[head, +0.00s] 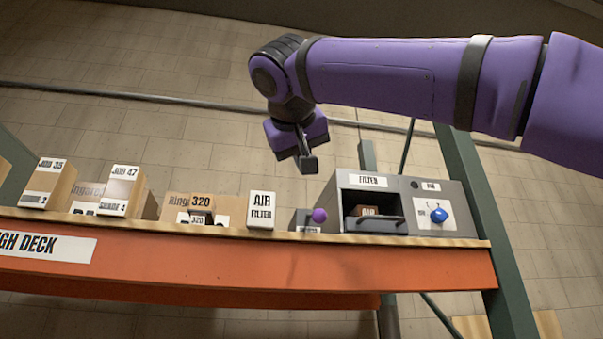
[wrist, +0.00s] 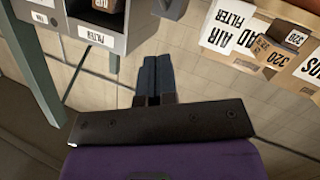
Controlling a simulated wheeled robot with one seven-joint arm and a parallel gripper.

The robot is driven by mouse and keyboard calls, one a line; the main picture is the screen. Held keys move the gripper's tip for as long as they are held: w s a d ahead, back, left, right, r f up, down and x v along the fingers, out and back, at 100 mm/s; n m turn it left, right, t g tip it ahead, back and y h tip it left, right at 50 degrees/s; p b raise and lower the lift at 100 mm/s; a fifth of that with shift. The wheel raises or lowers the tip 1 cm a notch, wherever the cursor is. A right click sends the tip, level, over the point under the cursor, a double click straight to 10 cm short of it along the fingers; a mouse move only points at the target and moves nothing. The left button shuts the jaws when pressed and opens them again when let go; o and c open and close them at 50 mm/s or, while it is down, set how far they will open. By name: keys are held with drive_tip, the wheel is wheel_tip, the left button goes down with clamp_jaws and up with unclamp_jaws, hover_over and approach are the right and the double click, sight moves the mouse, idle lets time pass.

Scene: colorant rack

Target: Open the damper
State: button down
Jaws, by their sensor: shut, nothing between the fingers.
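A grey unit (head: 343,215) labelled FILTER stands on the shelf at the right. It has an open dark slot with a small box inside, a bar handle (head: 373,221) along the slot's front, and a blue knob (head: 439,215) on its right panel. A purple ball knob (head: 319,215) sits on a small grey box just left of the unit; its label is too small to read. I cannot tell which part is the damper. My gripper (head: 308,166) is shut and empty, above the shelf and apart from everything. In the wrist view its fingers (wrist: 155,75) lie together, with the unit (wrist: 118,43) at upper left.
An AIR FILTER box (head: 261,211) stands left of the purple knob. Boxes marked 320 (head: 201,202), JOB 47 (head: 122,190) and JOB 35 (head: 47,183) stand farther left. A green rack post (head: 470,180) rises behind the unit's right side. The orange shelf beam (head: 250,265) runs along the front.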

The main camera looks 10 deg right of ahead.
sight(316, 214)
drive_tip(key=w+d+f, duration=0.3)
drive_tip(key=w+f, duration=0.1)
drive_tip(key=w, duration=0.3)
drive_tip(key=shift+d+f, duration=0.2)
drive_tip(key=shift+d, duration=0.2)
drive_tip(key=shift+w+d+f, duration=0.1)
drive_tip(key=shift+w+f, duration=0.05)
drive_tip(key=shift+f, duration=0.4)
drive_tip(key=shift+w+d+f, duration=0.1)
drive_tip(key=shift+f, duration=0.45)
